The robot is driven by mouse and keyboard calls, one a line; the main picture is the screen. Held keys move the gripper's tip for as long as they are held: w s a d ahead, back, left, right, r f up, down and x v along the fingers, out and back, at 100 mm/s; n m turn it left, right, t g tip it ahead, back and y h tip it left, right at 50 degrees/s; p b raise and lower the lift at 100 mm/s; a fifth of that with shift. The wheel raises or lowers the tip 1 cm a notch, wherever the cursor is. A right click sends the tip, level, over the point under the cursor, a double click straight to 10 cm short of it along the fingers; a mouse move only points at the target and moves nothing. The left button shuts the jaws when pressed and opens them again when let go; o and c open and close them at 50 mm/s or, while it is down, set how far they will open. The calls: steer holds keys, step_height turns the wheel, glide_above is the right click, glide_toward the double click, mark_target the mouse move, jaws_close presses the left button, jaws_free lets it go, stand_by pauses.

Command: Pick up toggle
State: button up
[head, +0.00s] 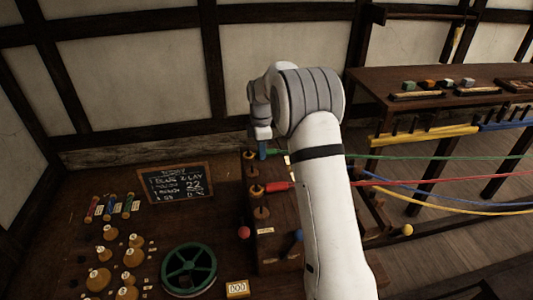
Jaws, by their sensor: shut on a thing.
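My gripper (261,136) points down over the back of the wooden peg block (272,226), left of my arm. A small blue piece (262,153) shows right under its jaws, and the gripper is shut on it. This piece may be the toggle; its shape is too small to make out. I cannot tell whether it is clear of the block. A green piece (274,153) sits close to its right, and a red one (279,187) lies nearer on the block. My arm hides the block's right side.
A chalkboard (175,184), a green spoked wheel (189,269), several round wooden knobs (99,279) and coloured spools (109,207) are on the table at left. Coloured ropes (440,184) stretch right, below a dark shelf (440,86). A red ball (244,232) stands beside the block.

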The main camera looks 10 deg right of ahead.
steer(key=shift+c, duration=0.6)
steer(key=shift+r, duration=0.5)
step_height(320, 180, up, 8)
steer(key=shift+f+b, duration=0.15)
steer(key=shift+b, duration=0.75)
steer(key=shift+r, duration=0.65)
steer(key=shift+r+p, duration=0.1)
steer(key=shift+p, duration=0.2)
